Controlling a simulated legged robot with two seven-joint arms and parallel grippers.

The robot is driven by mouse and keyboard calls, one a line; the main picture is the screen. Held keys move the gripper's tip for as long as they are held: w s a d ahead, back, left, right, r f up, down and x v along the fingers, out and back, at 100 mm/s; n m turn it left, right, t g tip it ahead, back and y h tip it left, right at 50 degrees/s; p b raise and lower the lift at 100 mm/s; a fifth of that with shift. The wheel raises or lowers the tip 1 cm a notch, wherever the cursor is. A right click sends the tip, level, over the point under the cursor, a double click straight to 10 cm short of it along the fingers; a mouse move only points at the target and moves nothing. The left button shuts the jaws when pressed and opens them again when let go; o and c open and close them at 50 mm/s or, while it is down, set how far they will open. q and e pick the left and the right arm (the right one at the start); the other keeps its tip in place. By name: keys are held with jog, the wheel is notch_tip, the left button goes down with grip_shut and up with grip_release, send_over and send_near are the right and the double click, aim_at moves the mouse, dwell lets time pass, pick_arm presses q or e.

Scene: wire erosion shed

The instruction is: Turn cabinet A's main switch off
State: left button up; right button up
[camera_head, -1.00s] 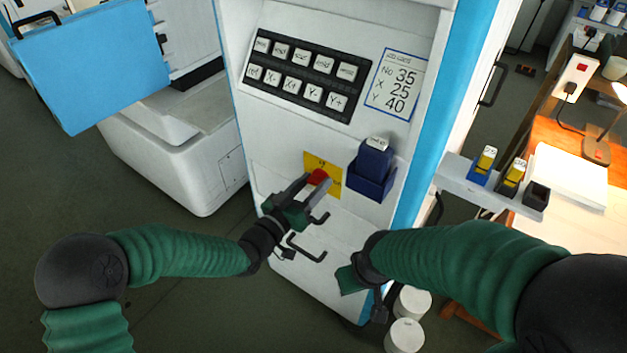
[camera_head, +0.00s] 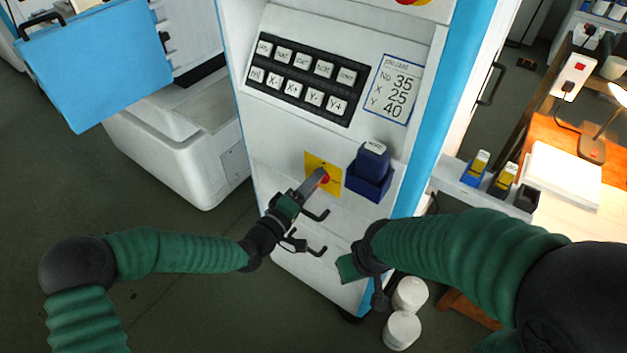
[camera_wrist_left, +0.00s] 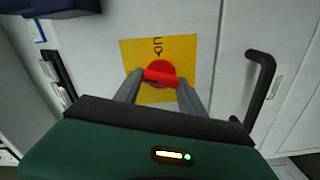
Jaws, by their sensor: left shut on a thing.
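A red rotary switch (camera_head: 324,179) sits on a yellow plate (camera_head: 334,188) on the front of the white and blue cabinet (camera_head: 270,160). The wrist view shows the red switch (camera_wrist_left: 160,74) with its handle lying nearly level across that picture, tilted slightly.
A dark blue box (camera_head: 368,182) is fixed just right of the yellow plate. Black handles (camera_head: 318,214) stick out below the plate. A black key panel (camera_head: 303,78) is above. White cylinders (camera_head: 403,328) stand on the floor near my right arm.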

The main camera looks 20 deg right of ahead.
pick_arm(q)
jog(key=shift+a+f+n, duration=0.1)
jog(key=shift+f+n, duration=0.05)
jog(key=shift+n, duration=0.7)
jog(key=shift+a+f+n, duration=0.1)
jog(key=shift+n, duration=0.75)
jog(key=o, duration=1.1)
jog(key=shift+f, duration=0.1)
jog(key=shift+o, duration=1.3)
jog(key=shift+w, duration=0.15)
jog(key=shift+a+r, duration=0.1)
jog(key=shift+r, duration=0.1)
jog(key=p+v, duration=0.1)
jog(key=v, duration=1.5)
jog(key=shift+s+a, duration=0.3)
